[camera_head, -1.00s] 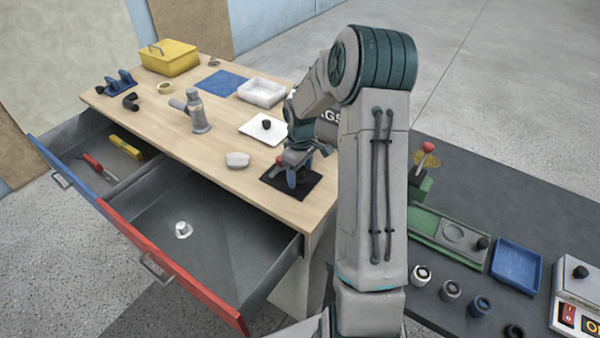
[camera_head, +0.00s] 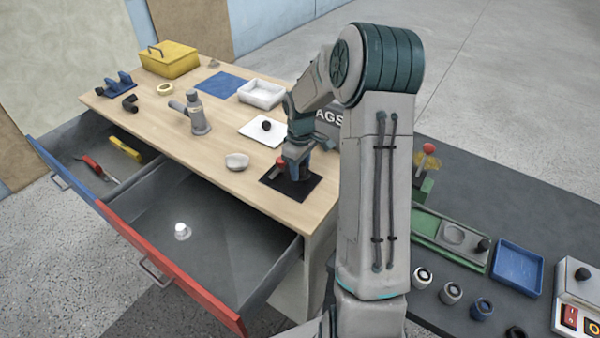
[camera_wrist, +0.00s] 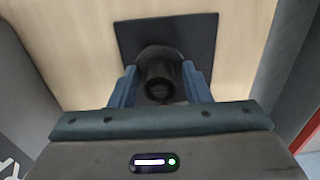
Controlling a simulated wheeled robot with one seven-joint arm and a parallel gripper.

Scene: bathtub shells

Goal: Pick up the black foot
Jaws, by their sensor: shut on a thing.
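The black foot (camera_wrist: 159,80) is a short dark round piece between the two blue fingers of my gripper (camera_wrist: 160,88) in the wrist view. The fingers are shut on it from both sides. A square black mat (camera_wrist: 195,35) lies on the wooden table behind and under it; I cannot tell whether the foot still touches the mat. In the head view my gripper (camera_head: 295,170) points down over the black mat (camera_head: 308,190), and the foot is mostly hidden by the fingers.
A white round piece (camera_head: 237,161) lies left of the mat, and a white plate (camera_head: 256,132) with a black knob stands behind. A grey tap-like fitting (camera_head: 198,115) stands farther left. Open drawers (camera_head: 215,245) jut out in front. A dark bench (camera_head: 470,200) with parts is at right.

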